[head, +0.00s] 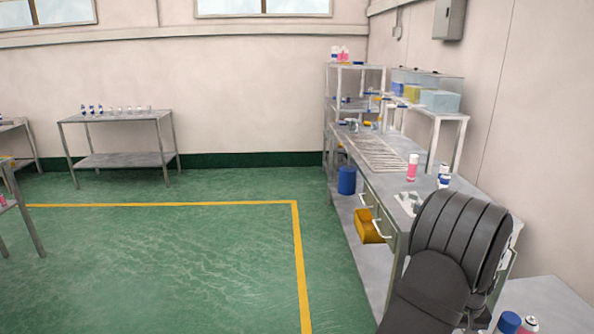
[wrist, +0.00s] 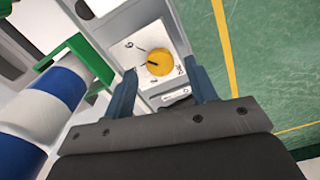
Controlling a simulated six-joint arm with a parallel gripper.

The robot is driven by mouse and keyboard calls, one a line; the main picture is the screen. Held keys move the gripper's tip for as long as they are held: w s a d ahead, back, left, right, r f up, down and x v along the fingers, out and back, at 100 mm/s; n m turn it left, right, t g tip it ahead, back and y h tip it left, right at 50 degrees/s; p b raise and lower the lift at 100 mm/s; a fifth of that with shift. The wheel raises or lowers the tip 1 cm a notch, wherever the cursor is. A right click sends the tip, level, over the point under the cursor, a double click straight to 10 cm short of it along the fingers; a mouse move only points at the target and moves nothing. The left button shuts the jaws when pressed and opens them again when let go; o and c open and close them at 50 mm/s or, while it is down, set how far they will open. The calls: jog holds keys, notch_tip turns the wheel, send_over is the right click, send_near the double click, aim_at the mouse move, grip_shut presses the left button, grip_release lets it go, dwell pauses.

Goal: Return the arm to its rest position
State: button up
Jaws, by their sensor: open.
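My gripper (wrist: 165,90) shows in the wrist view with its two blue-grey fingers spread apart and nothing between them. Beyond the fingers is a white panel with a yellow round knob (wrist: 159,62). My dark arm covers the near right of the head view, in front of the near end of the workbench, and the gripper itself cannot be made out there.
A metal workbench (head: 398,187) runs along the right wall, with a pink can (head: 412,168) on it. A blue-and-white cylinder (wrist: 45,112) and a green bracket (wrist: 80,58) are close to the left finger. The green floor (head: 200,255) is clear.

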jog(key=shift+r, duration=0.95)
